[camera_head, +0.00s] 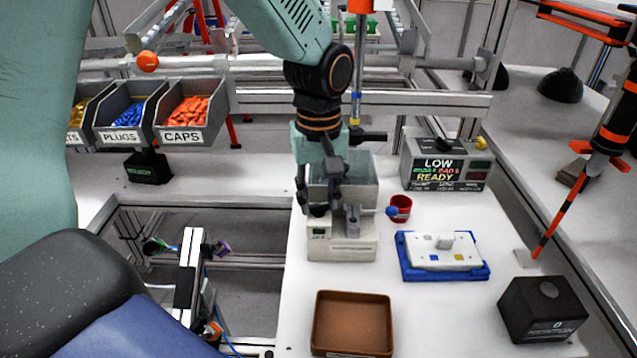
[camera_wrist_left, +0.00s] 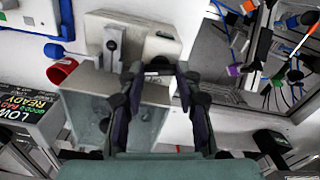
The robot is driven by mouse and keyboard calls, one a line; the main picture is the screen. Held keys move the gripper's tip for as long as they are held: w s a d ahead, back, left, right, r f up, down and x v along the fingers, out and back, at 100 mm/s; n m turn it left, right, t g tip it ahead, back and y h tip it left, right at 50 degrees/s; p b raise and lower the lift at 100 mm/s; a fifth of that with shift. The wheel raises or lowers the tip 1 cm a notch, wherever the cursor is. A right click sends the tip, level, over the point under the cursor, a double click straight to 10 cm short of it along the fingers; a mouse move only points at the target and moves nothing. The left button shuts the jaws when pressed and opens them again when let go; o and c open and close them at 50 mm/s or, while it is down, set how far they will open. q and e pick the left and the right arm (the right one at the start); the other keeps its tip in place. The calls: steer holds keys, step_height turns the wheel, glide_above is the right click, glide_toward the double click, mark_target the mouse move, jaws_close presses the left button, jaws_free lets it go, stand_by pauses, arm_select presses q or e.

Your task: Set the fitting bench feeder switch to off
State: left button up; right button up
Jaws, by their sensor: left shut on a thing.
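The bench feeder (camera_head: 355,250) is a beige box with a grey open hopper (camera_head: 362,170) behind and a small metal lever on top. A rod with a blue knob (camera_head: 392,211) sticks out at its right. My left gripper (camera_head: 322,205) is low over the feeder's left part. In the left wrist view, the feeder's beige body (camera_wrist_left: 165,40) lies past the fingertips (camera_wrist_left: 158,72). The fingers are shut on a small part at the feeder, seemingly its switch, which they mostly hide. The switch's setting cannot be read. My right gripper is not in view.
A red cup (camera_head: 400,207) and a display box reading LOW and READY (camera_head: 445,172) stand right of the feeder. A blue-rimmed tray (camera_head: 442,272), brown tray (camera_head: 352,325) and black box (camera_head: 542,310) stand nearer. Bins (camera_head: 190,122) hang at the left.

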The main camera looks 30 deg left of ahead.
mark_target(319, 205)
arm_select(q)
steer(key=shift+r+m+p, duration=0.2)
steer(key=shift+m+p, duration=0.8)
steer(key=shift+p, duration=0.2)
steer(key=shift+f+m+p, duration=0.15)
steer(key=shift+m+p, duration=0.35)
steer(key=o, duration=1.2)
steer(key=shift+s, duration=0.1)
steer(key=shift+c, duration=0.2)
steer(key=shift+r, duration=0.35)
step_height(319, 205, up, 11)
steer(key=shift+r, duration=0.15)
